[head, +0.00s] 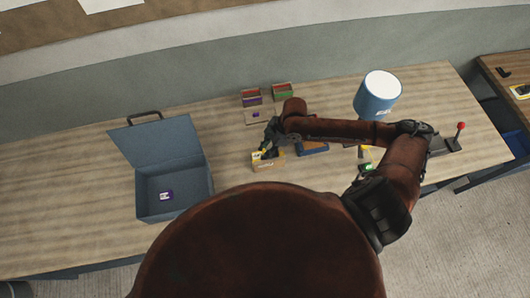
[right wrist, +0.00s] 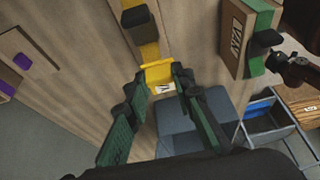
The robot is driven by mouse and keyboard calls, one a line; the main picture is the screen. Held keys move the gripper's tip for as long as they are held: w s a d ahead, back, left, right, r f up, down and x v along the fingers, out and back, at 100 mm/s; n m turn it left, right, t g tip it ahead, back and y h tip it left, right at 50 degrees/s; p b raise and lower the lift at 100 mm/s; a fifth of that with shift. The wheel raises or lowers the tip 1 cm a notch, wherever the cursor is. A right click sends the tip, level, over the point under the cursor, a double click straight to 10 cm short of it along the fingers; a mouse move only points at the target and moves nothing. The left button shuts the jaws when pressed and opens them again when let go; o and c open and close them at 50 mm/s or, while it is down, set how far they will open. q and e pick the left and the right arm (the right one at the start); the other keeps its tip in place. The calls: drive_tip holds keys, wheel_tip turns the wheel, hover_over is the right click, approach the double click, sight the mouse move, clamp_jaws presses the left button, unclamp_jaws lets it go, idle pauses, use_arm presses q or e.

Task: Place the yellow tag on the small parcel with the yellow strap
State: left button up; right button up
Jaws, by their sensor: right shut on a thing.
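The small parcel with the yellow strap (head: 270,164) lies on the workbench, under and just in front of my right gripper in the head view. In the right wrist view its yellow strap (right wrist: 149,50) runs down from the top, with a dark block across it. My right gripper (right wrist: 160,80) is shut on the yellow tag (right wrist: 158,73), which has a white label on its lower part. The tag appears at the strap's near end; I cannot tell whether it touches the parcel. My left gripper is not in view.
An open blue case (head: 174,197) holding a purple-and-white tag stands left. A blue cylinder (head: 376,98) and red-knobbed lever (head: 461,126) stand right. A green-strapped parcel (right wrist: 240,35) shows in the wrist view.

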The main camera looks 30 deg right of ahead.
drive_tip(key=shift+w+f, duration=0.2)
drive_tip(key=shift+f, duration=0.05)
drive_tip(key=shift+w+d+f+p, duration=0.1)
drive_tip(key=shift+f+p, duration=0.15)
drive_tip(key=shift+f, duration=0.65)
drive_tip(key=shift+w+d+f+p, duration=0.1)
drive_tip(key=shift+f+p, duration=0.15)
drive_tip(key=shift+f, duration=0.65)
drive_tip(key=shift+f, duration=0.15)
drive_tip(key=o, duration=0.8)
drive_tip(key=v, duration=1.2)
drive_tip(key=shift+b, duration=0.45)
drive_tip(key=shift+s, duration=0.1)
